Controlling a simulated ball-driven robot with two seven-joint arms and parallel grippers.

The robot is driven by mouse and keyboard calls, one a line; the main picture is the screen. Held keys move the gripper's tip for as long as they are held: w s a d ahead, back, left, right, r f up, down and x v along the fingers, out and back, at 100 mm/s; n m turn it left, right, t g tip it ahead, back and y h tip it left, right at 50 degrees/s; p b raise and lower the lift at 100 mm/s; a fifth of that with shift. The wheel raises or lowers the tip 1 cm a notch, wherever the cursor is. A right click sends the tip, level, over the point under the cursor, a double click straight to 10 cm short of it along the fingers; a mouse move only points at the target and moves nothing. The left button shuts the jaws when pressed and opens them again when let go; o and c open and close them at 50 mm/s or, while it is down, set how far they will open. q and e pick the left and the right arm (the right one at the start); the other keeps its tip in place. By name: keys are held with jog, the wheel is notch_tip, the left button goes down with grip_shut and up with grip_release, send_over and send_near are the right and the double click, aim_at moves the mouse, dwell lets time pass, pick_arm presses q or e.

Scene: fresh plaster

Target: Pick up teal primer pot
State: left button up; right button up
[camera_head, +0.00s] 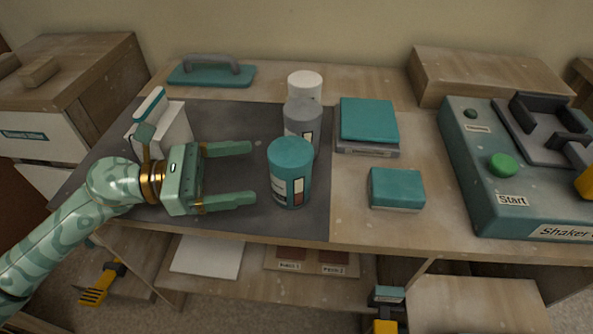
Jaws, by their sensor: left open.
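The teal primer pot (291,172) is a teal cylinder with a pale label and a red patch. It stands upright on the dark mat (240,222) near the table's front. My left gripper (253,172) comes in from the left, its two fingers open and pointing right at the pot. The fingertips are just left of the pot, with a small gap, and nothing is between them. My right gripper is not in view.
A grey pot (303,118) with a white lid stands close behind the primer pot. Teal-topped boxes (368,120) (397,186) lie to the right. A shaker machine (470,190) is farther right. A white box (175,135) stands behind my left gripper, and a teal trowel (212,75) lies at the back.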

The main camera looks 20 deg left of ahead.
aim_at(302, 164)
pick_arm(q)
jog(key=x, duration=0.6)
jog(key=shift+d+b, duration=0.1)
jog(key=shift+b, duration=0.3)
jog(key=x, duration=0.4)
jog(key=shift+d, duration=0.35)
jog(key=shift+s, duration=0.1)
jog(key=c, duration=1.2)
jog(key=shift+c, duration=0.9)
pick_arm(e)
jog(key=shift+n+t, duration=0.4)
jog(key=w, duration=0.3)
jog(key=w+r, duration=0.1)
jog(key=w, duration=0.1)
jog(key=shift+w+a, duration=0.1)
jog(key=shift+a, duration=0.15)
pick_arm(q)
jog(key=shift+r, duration=0.2)
